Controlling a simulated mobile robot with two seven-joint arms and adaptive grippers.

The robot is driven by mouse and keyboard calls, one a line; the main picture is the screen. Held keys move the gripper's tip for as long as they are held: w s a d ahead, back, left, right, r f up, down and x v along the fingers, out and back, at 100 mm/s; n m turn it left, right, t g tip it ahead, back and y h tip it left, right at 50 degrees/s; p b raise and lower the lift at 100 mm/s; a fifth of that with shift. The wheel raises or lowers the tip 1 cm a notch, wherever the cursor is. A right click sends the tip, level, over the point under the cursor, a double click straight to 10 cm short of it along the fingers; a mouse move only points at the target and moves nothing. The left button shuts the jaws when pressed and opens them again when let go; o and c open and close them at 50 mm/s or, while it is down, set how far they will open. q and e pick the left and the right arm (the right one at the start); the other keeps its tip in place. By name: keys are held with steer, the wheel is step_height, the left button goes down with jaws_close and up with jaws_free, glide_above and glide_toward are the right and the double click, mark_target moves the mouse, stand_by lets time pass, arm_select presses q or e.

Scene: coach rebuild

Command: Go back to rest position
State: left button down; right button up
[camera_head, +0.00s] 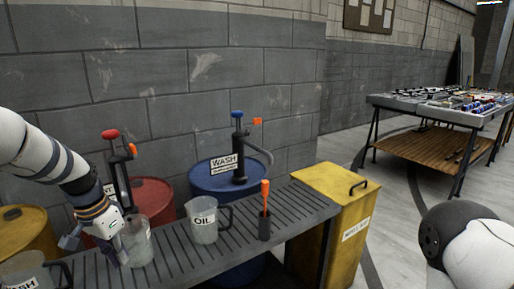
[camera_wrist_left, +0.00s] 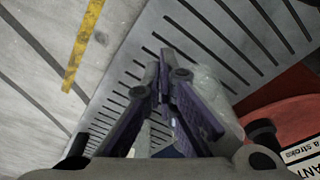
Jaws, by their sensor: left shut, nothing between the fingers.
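My left gripper (camera_head: 121,256) comes in from the left and points down over the left part of the slatted grey bench (camera_head: 175,259). Its fingers are shut with nothing between them, as the left wrist view (camera_wrist_left: 168,72) also shows. A clear container (camera_head: 138,243) stands right beside the fingers; I cannot tell whether they touch it. It shows as a pale see-through shape in the wrist view (camera_wrist_left: 216,92). My right arm shows only as a rounded white and black part at the lower right; its gripper is out of view.
On the bench stand an OIL jug (camera_head: 203,222), a WASH jug (camera_head: 22,272) and a dark holder (camera_head: 264,228) with an orange-handled tool (camera_head: 265,196). Behind are a red drum (camera_head: 153,197), a blue drum (camera_head: 208,182) and a yellow drum (camera_head: 28,232). A yellow bin (camera_head: 344,215) stands at the bench's right end.

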arm_select(q)
steer(key=s+d+f+n+g+y, duration=0.1)
steer(key=s+d+f, duration=0.2)
steer(key=s+f, duration=0.6)
steer(key=s+d+f+n, duration=0.1)
steer(key=s+d+f, duration=0.1)
steer(key=s+f, duration=0.7)
steer(key=s+d+n+g, duration=0.1)
steer(key=s+d, duration=0.3)
steer(key=s, duration=2)
steer(key=shift+s+d+f+n+g, duration=0.2)
steer(key=shift+n+g, duration=0.1)
steer(key=shift+n, duration=0.5)
